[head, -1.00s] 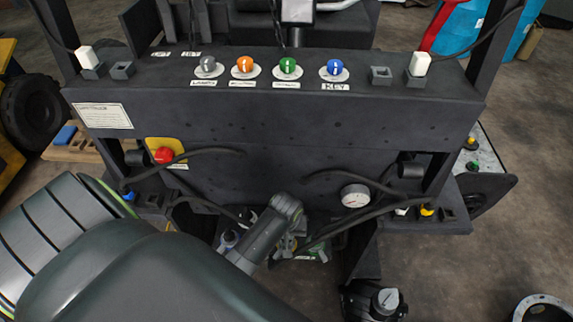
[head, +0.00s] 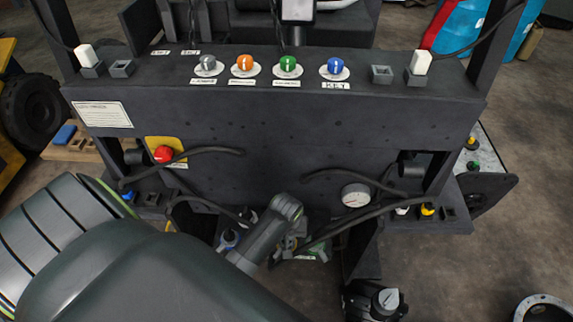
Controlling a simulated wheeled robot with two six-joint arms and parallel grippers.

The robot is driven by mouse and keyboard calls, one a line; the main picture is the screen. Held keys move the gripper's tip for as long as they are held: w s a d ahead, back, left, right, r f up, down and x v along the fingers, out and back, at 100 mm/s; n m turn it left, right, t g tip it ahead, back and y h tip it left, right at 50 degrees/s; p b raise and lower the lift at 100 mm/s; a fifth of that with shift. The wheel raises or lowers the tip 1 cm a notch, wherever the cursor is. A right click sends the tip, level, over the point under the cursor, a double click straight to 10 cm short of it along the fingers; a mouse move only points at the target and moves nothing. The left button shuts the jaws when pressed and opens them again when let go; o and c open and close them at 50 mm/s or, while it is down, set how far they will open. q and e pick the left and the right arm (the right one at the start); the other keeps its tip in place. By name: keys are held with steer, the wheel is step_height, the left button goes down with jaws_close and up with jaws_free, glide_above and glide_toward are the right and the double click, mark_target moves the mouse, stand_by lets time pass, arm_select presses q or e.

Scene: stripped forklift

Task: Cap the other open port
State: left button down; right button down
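My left arm fills the lower left of the head view, and a thin grey jointed link that looks like part of it reaches into the dark bay under the panel. Neither gripper can be made out. A small yellow piece (head: 427,210) sits on the right ledge, and a small blue piece (head: 128,197) on the left ledge, partly hidden by my arm.
The dark panel (head: 270,135) carries grey, orange, green and blue knobs on top. A red button (head: 163,154) and a round gauge (head: 355,195) are on its front. Loose black hoses (head: 340,178) cross the bay.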

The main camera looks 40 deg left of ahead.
arm_select(q)
steer(key=shift+f, duration=0.4)
stand_by(0.3)
steer(key=c, duration=1.3)
jaws_free()
steer(key=shift+c, duration=0.2)
steer(key=shift+r, duration=0.1)
step_height(320, 180, up, 17)
steer(key=s+d, duration=0.1)
steer(key=s, duration=0.1)
steer(key=shift+s+d, duration=0.1)
